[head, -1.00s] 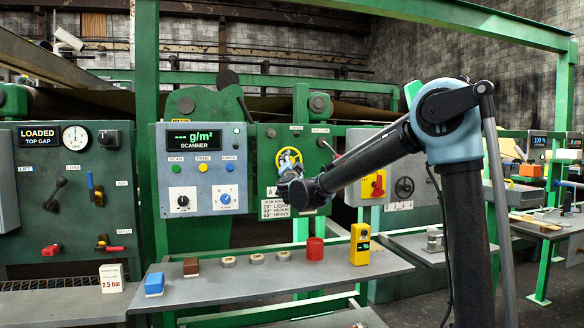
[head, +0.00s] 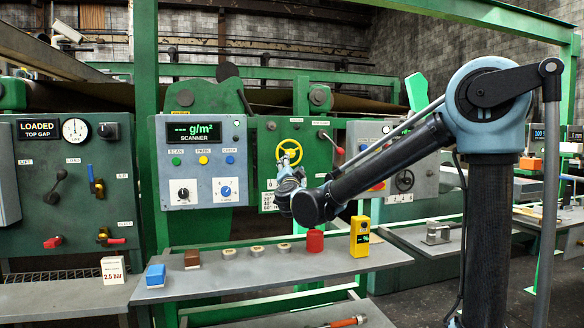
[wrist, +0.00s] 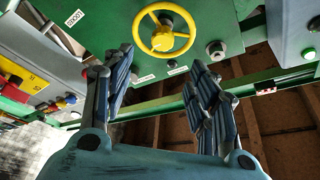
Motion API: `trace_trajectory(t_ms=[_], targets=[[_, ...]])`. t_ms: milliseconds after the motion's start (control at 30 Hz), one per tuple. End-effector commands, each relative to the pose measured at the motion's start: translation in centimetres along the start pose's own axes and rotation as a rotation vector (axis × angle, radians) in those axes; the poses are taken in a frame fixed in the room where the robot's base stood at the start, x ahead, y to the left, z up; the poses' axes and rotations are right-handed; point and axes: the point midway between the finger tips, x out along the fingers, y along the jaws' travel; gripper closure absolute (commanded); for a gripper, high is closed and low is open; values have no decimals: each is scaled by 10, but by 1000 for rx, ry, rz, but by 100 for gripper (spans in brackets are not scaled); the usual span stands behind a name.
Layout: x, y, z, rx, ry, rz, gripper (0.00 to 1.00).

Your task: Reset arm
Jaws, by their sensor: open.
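My gripper (wrist: 160,95) is open and empty in the wrist view, with its fingers spread apart. The yellow handwheel (wrist: 163,33) on the green panel shows beyond and between the fingers, apart from them. In the head view my gripper (head: 290,165) is small at the end of my bent arm, in front of the green panel (head: 268,150) and just below the yellow handwheel (head: 289,150). The fingertips are too small there to make out, and part of the panel label is hidden behind the arm.
A grey shelf (head: 220,282) below holds a blue block (head: 155,275), a brown block (head: 192,259), several round pieces, a red cylinder (head: 315,241) and a yellow device (head: 360,237). The scanner panel (head: 203,160) stands left of my gripper. A green post (head: 146,120) rises further left.

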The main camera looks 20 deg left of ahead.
Motion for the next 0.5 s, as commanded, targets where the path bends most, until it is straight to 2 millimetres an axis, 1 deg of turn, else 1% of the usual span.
trace_trajectory(t_ms=[100, 367, 433, 500], targets=[[-4, 0, 0, 0, 0, 0, 47], [-3, 0, 0, -1, 0, 0, 47], [-3, 1, -2, -4, -4, -5, 47], [-1, 3, -9, -15, -14, -19, 47]])
